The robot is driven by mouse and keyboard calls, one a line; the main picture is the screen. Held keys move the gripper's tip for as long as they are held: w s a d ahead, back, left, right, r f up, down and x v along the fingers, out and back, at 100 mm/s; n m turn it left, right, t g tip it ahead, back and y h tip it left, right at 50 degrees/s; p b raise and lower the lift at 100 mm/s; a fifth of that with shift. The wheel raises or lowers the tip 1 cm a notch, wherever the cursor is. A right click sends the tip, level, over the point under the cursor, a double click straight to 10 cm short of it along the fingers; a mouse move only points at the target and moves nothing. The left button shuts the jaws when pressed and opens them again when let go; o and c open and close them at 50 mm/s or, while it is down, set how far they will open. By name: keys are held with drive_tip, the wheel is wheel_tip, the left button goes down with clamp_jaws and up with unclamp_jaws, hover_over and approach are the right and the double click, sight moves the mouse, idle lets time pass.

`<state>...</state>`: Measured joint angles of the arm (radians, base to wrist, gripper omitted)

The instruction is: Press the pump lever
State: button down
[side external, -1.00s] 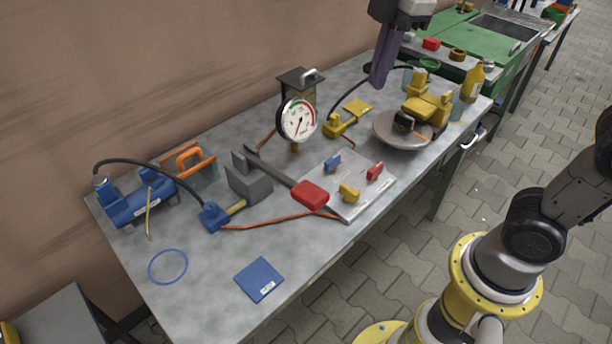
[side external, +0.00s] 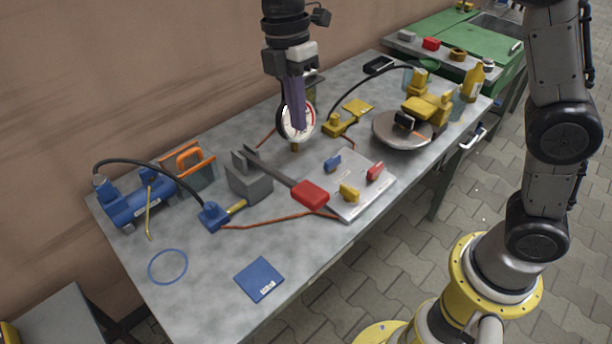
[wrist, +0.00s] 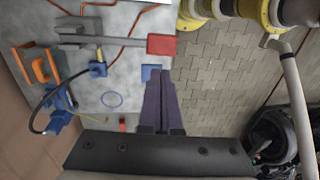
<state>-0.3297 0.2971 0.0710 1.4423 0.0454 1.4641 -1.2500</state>
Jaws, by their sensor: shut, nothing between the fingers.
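The pump lever is a dark bar with a red grip (side external: 310,194). It runs from a grey block (side external: 248,183) out toward the table's front edge, its grip over the near side of a pale plate. In the wrist view the red grip (wrist: 161,44) lies beyond my fingertips, with the bar running left. My gripper (side external: 299,126) has long purple fingers that point down and are closed together. It hangs above the table, in front of the round gauge and behind the lever in the side view, apart from the lever. My closed fingers (wrist: 158,75) also show in the wrist view.
The white gauge (side external: 297,121) is partly hidden by my fingers. A plate (side external: 350,211) bears small blue, yellow and red handles. A blue cylinder unit (side external: 138,204) with a hose stands left. A round metal dish (side external: 390,138) stands right.

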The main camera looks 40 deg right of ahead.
sight(308, 191)
drive_tip(key=shift+f, duration=0.1)
drive_tip(key=f, duration=0.4)
drive_tip(key=s+f, duration=0.1)
drive_tip(key=f, duration=0.4)
drive_tip(key=s+f, duration=0.1)
drive_tip(key=f, duration=0.3)
drive_tip(key=shift+f, duration=0.35)
drive_tip(key=shift+s+f, duration=0.2)
drive_tip(key=shift+f, duration=0.2)
drive_tip(key=shift+s+f+t, duration=0.15)
drive_tip(key=shift+f+t, duration=0.3)
drive_tip(key=shift+f, duration=1.3)
drive_tip(key=shift+s+f+t, duration=0.2)
drive_tip(key=shift+f+t, duration=0.3)
drive_tip(key=shift+f, duration=1.25)
drive_tip(key=shift+s+f+t, duration=0.15)
drive_tip(key=shift+f+t, duration=0.3)
drive_tip(key=shift+f, duration=1.3)
drive_tip(key=s+r, duration=0.1)
drive_tip(key=r, duration=0.3)
drive_tip(key=s+r, duration=0.1)
drive_tip(key=r, duration=0.4)
drive_tip(key=s+r, duration=0.1)
drive_tip(key=r, duration=0.3)
drive_tip(key=shift+s+r, duration=0.45)
drive_tip(key=shift+r, duration=0.3)
